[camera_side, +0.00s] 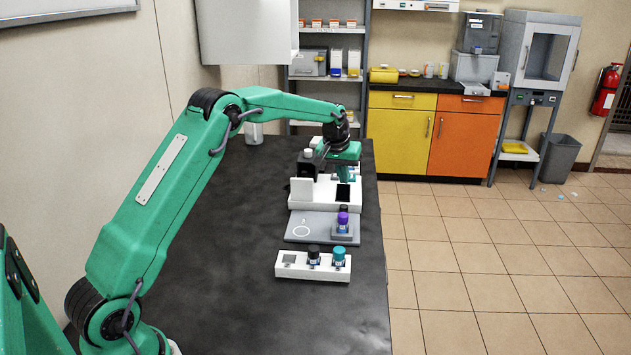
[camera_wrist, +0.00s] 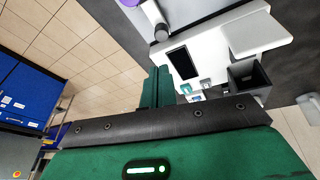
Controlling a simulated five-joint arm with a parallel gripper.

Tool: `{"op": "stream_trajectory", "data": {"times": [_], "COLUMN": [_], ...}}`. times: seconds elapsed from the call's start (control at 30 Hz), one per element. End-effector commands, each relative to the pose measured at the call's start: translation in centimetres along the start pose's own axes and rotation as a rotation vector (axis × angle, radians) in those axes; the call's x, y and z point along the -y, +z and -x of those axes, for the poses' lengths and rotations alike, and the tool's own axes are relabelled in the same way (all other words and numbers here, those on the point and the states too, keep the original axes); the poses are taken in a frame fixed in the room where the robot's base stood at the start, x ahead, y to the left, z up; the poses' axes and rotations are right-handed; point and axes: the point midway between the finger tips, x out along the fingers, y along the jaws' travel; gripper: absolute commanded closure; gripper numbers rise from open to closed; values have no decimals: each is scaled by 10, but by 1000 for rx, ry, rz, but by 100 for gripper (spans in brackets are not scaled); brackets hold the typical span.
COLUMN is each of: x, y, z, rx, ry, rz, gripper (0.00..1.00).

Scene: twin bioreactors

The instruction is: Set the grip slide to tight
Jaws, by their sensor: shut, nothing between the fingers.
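My gripper (camera_side: 345,174) is over the white device (camera_side: 323,196) on the dark bench, its green fingers pointing down. In the wrist view my gripper (camera_wrist: 160,74) shows its fingers together, with nothing held, beside the white device (camera_wrist: 215,55). The device carries a dark screen (camera_wrist: 183,63) and small teal parts (camera_wrist: 205,83) near the fingers. I cannot tell which part is the grip slide, or its setting. I cannot tell whether the fingers touch the device.
A grey plate (camera_side: 300,219) with a purple bottle (camera_side: 342,222) lies before the device. A white rack (camera_side: 290,270) holds a black-capped bottle (camera_side: 313,255) and a teal-capped bottle (camera_side: 338,257). A black open box (camera_wrist: 248,75) adjoins the device. The bench's near part is clear.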

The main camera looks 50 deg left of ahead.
Motion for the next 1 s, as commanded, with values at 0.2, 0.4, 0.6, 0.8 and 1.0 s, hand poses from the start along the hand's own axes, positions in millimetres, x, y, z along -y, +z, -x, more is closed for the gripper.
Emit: {"op": "stream_trajectory", "data": {"times": [0.2,0.4,0.6,0.8,1.0], "x": [1,1,1,3,5], "y": [-2,-1,-1,-1,-2], "z": [-3,-3,-8,-24,-49], "rx": [0,0,1,2,1], "ry": [-1,-1,-1,-2,-3], "rz": [4,3,3,3,2], "gripper": [100,100,100,100,100]}}
